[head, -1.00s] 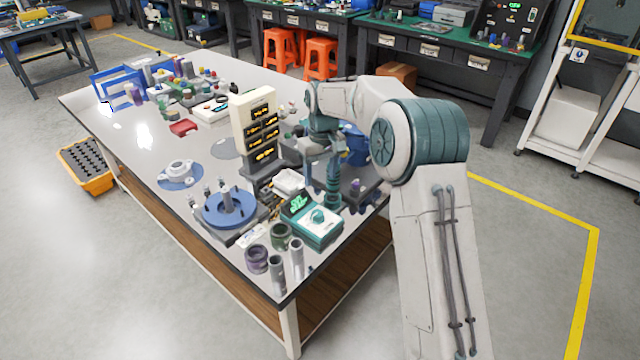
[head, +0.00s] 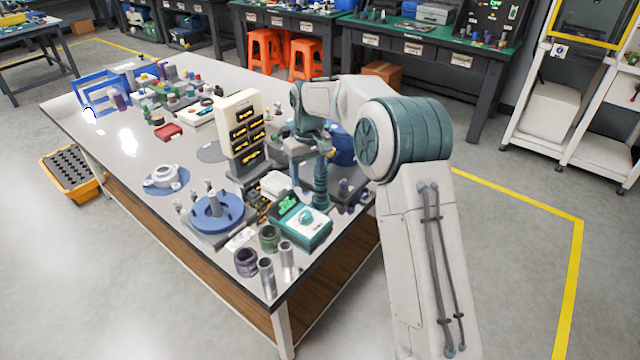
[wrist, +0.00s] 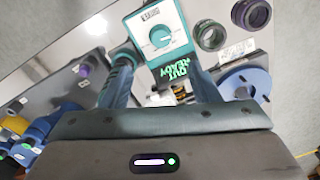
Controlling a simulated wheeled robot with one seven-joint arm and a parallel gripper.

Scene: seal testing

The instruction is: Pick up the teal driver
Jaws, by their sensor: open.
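The teal driver (head: 321,188) appears to be the ribbed teal shape standing upright just right of the teal test meter (head: 302,228) in the head view. In the wrist view, a dark teal rounded end (wrist: 124,50), likely the driver, shows by the left fingertip, partly hidden by that finger. My gripper (head: 308,156) is above the near right part of the bench, close over the driver's top. In the wrist view my gripper (wrist: 160,70) is open, its fingers apart with nothing clearly held. I cannot tell whether a finger touches the driver.
The beige bin tower (head: 240,130) stands left of my gripper. A blue round fixture (head: 217,213), a purple ring (head: 246,262), a green ring (head: 269,238) and metal cylinders (head: 287,260) crowd the near corner. A blue container (head: 341,148) stands behind my gripper.

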